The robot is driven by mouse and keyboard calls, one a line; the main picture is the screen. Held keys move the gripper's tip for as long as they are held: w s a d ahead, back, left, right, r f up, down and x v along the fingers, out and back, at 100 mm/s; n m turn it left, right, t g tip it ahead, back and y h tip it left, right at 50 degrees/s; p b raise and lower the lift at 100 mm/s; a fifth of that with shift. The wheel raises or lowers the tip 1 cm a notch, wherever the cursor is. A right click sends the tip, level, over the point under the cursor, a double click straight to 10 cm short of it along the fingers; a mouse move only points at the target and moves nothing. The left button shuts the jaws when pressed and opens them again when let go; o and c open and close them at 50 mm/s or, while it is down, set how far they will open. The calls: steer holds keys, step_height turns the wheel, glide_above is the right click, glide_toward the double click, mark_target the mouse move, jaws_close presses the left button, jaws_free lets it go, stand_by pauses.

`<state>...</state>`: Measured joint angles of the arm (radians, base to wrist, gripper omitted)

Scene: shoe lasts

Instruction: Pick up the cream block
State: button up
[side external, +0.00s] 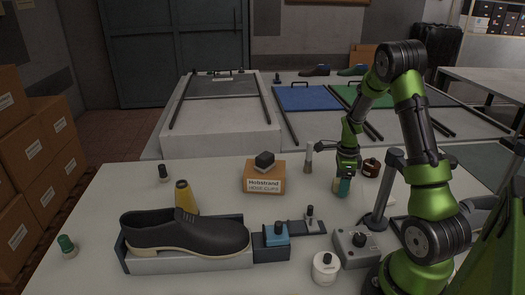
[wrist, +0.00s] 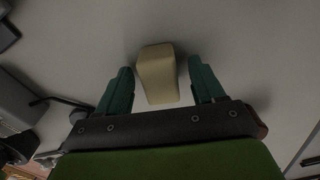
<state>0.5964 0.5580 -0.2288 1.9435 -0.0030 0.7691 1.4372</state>
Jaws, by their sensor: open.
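The cream block (wrist: 157,75) is in the wrist view, lying on the pale table between the two green fingers of my gripper (wrist: 159,66). The fingers are open, one on each side of the block, with a visible gap at each side. In the side external view my gripper (side external: 343,187) is low over the right part of the table, fingers pointing down. The cream block cannot be made out clearly there, as the fingers hide it.
A dark red bottle (side external: 371,167) stands just right of my gripper, and a grey-handled tool (side external: 309,155) to its left. A labelled cardboard box (side external: 264,178), a black shoe (side external: 185,232), a grey control box (side external: 358,245) and a white canister (side external: 325,268) stand around.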

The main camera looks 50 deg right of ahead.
steer(key=c, duration=1.1)
